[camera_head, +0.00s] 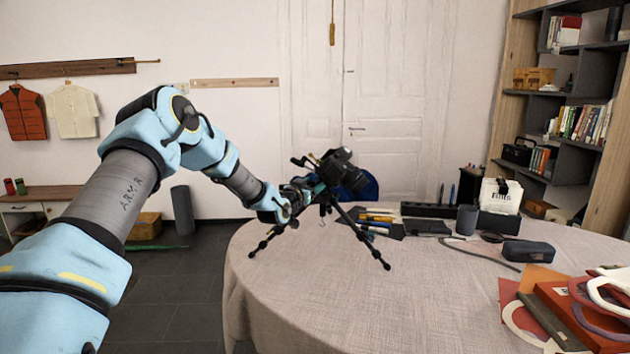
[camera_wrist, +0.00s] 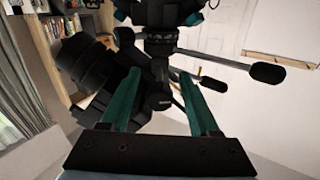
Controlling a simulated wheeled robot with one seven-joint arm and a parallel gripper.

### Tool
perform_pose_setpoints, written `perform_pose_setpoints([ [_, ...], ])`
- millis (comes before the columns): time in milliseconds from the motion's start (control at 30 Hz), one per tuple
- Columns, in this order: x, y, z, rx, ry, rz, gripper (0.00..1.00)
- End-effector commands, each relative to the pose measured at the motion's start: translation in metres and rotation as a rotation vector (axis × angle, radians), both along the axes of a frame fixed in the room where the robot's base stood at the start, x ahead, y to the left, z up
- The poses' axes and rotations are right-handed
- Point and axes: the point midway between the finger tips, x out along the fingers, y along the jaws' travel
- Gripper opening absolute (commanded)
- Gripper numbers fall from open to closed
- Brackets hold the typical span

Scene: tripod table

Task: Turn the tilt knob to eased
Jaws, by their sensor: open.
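A small black tripod (camera_head: 371,248) stands on the round table with a black camera (camera_head: 345,172) tilted on its head. My gripper (camera_head: 312,188) is at the left side of the tripod head, below the camera. In the wrist view, its two teal fingers (camera_wrist: 160,82) are open, with a dark knob-like part (camera_wrist: 160,101) of the head between them. I cannot tell whether the fingers touch it. A handle with a black grip (camera_wrist: 248,68) sticks out to the right, and a shorter one sits below it. The knob's markings are not readable.
Pens (camera_head: 377,218) and a dark pouch lie behind the tripod. The front of the cloth-covered table (camera_head: 350,310) is clear.

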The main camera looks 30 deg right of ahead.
Motion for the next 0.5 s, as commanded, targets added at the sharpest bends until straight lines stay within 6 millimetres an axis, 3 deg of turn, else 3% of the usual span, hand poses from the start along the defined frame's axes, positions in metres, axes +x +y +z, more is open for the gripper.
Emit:
perform_pose_setpoints([
  [433,0.0049,-0.0081,-0.0004,0.001,0.001,-0.001,0.62],
  [500,0.0049,-0.0079,-0.0004,0.001,0.001,-0.001,0.54],
])
